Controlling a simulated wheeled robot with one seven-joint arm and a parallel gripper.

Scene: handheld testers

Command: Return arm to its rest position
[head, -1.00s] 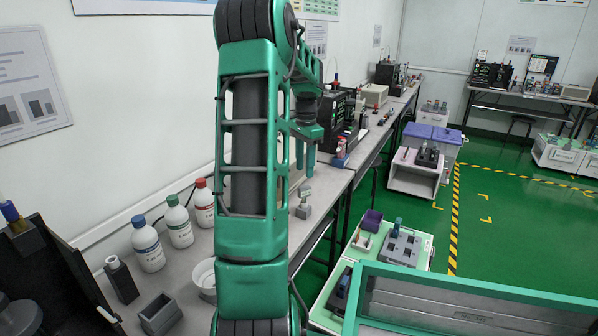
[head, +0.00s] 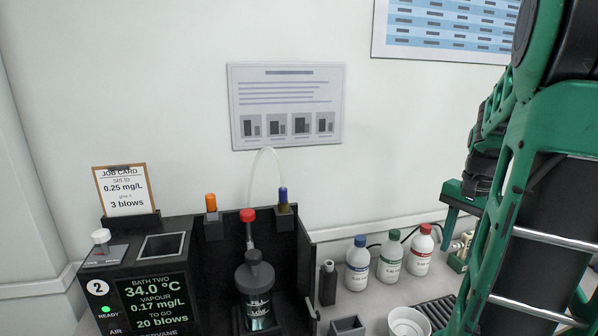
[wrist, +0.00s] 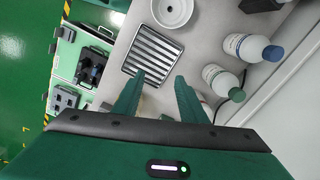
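My gripper (wrist: 157,92) shows in the wrist view with its two green fingers apart and nothing between them. It hangs above the workbench, over the area by a slotted metal tray (wrist: 153,52) and the reagent bottles. In the head view my green arm fills the right side, raised and bent in front of the wall. The gripper's fingertips are only partly visible there, at the left edge of the arm.
Bottles with blue (head: 358,264), green (head: 388,257) and red (head: 420,250) caps stand along the wall. A black bath unit (head: 150,285) reading 34.0 °C holds a capped bottle (head: 255,285) and a job card (head: 124,190). A white dish (head: 408,322) sits at the bench front.

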